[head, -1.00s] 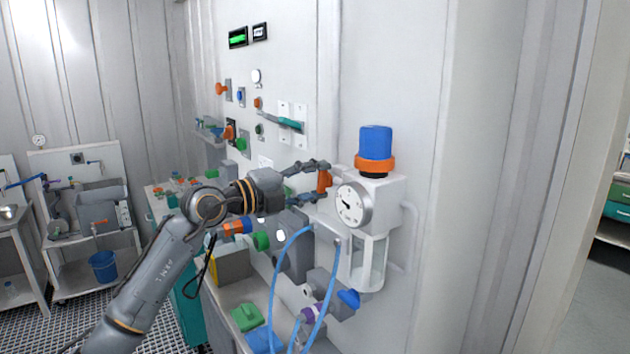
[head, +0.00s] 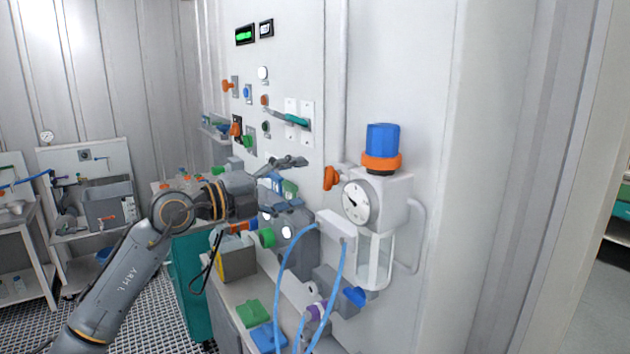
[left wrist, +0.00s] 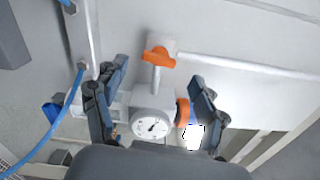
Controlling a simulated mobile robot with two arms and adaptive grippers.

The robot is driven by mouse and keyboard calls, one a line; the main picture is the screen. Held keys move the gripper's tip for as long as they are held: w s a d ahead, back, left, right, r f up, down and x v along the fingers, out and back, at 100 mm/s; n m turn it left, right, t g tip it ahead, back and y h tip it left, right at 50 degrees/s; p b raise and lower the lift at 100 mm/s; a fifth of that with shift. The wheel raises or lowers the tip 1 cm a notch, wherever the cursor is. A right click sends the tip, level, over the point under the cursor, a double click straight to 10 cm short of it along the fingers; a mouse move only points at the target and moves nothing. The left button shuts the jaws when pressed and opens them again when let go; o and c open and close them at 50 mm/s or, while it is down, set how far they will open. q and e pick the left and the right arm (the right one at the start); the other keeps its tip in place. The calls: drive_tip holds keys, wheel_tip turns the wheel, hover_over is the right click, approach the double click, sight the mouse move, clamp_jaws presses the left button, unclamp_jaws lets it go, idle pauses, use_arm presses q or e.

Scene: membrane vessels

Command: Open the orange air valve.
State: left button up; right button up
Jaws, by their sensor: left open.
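The orange air valve (head: 330,178) is a small handle on the pipe beside the white pressure gauge (head: 359,202). In the head view it looks upright; in the left wrist view the orange handle (left wrist: 158,56) lies crosswise to the short stem below it. My left gripper (head: 290,172) is open and empty, to the left of the valve and apart from it. In the left wrist view the two fingers (left wrist: 157,71) stand wide on either side, with the valve and gauge between them in the picture. My right gripper is out of view.
A blue-topped regulator with an orange ring (head: 382,148) stands right of the valve. Blue hoses (head: 281,290) hang below the gauge. Other knobs and a teal lever (head: 296,120) are on the wall panel. A bench with green and blue items (head: 252,313) is below.

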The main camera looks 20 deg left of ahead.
use_arm(q)
drive_tip(key=v, duration=0.5)
drive_tip(key=shift+s+a, duration=0.25)
drive_tip(key=shift+s, duration=0.05)
